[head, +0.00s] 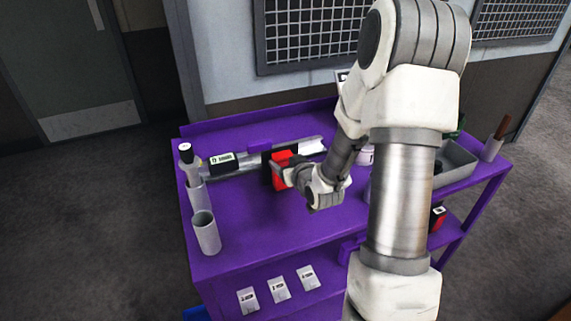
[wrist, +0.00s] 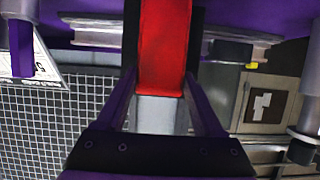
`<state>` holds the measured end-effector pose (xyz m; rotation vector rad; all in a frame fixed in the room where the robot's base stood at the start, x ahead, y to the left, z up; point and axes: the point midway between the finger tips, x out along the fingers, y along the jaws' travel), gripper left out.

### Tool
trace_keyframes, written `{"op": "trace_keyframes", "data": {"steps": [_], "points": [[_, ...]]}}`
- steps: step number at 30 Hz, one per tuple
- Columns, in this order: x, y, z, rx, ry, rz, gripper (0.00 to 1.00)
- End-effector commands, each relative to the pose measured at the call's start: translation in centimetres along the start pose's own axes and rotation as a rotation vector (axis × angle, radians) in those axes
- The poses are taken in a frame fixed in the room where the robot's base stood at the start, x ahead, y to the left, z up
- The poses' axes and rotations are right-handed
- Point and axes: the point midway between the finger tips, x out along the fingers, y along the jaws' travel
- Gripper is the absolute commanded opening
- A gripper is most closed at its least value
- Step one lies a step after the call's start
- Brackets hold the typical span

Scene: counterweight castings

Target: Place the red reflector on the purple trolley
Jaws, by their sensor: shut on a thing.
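The red reflector (head: 280,157) is over the left-middle part of the purple trolley (head: 255,222), in front of a metal rail. It fills the upper middle of the wrist view (wrist: 163,45). My gripper (head: 281,172) is shut on it, with one dark finger on each side in the wrist view (wrist: 163,70). I cannot tell whether the reflector touches the trolley top. My arm hides part of the trolley's right half.
A metal rail (head: 305,147) with a black labelled block (head: 222,163) lies along the back. Grey cups (head: 206,232) stand at the left edge. A grey tray (head: 458,162) sits at the right.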

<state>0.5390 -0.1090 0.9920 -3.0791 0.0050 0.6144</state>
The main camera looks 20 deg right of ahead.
Motion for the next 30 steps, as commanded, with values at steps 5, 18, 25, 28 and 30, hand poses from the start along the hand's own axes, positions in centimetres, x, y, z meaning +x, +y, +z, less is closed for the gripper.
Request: {"op": "trace_keyframes", "data": {"steps": [5,18,25,28,30], "points": [[0.14,0.03,0.19,-0.002,0.004,0.001,0.01],[0.23,0.03,0.54,-0.001,0.001,0.0,0.93],[0.23,0.03,0.54,-0.001,0.001,0.0,0.99],[0.21,0.03,0.49,0.0,0.001,0.0,0.99],[0.13,0.03,0.29,0.0,0.001,0.0,0.99]]}}
